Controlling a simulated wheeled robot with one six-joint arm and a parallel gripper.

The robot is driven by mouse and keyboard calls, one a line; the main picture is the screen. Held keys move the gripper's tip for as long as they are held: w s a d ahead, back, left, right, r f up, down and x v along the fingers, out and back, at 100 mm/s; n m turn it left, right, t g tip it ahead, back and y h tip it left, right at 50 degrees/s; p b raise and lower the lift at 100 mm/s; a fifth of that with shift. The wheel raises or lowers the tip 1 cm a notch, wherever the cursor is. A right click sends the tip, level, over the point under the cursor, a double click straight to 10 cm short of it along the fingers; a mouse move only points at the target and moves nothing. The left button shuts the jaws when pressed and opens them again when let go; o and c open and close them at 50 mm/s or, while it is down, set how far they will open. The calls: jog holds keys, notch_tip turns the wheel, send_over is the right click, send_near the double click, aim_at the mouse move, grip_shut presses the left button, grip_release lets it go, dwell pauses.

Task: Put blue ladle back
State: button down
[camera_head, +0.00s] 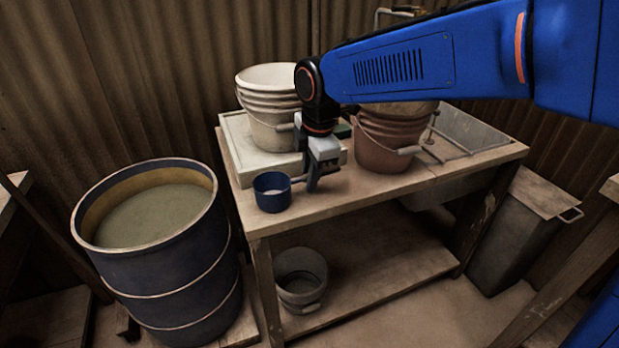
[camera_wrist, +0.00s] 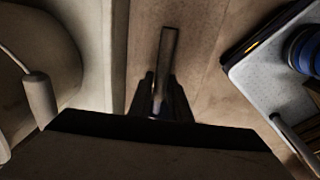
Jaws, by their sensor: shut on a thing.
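My gripper (camera_head: 311,186) points down just right of the cup and is shut on the ladle's handle. In the wrist view a narrow grey-brown handle (camera_wrist: 169,45) runs between my gripper's fingers (camera_wrist: 160,105); the cup does not show there. I cannot tell whether the cup touches the tabletop.
Stacked white buckets (camera_head: 268,125) stand on a pale board behind my gripper. Reddish-brown buckets (camera_head: 385,145) stand to the right. A large dark-blue drum (camera_head: 165,275) with murky liquid stands left of the table. A grey bucket (camera_head: 301,278) sits on the lower shelf.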

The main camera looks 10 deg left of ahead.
jog(key=shift+f, duration=0.2)
jog(key=c, duration=1.6)
grip_release()
jog(key=shift+c, duration=0.2)
jog(key=v, duration=1.2)
jog(key=shift+r, duration=0.1)
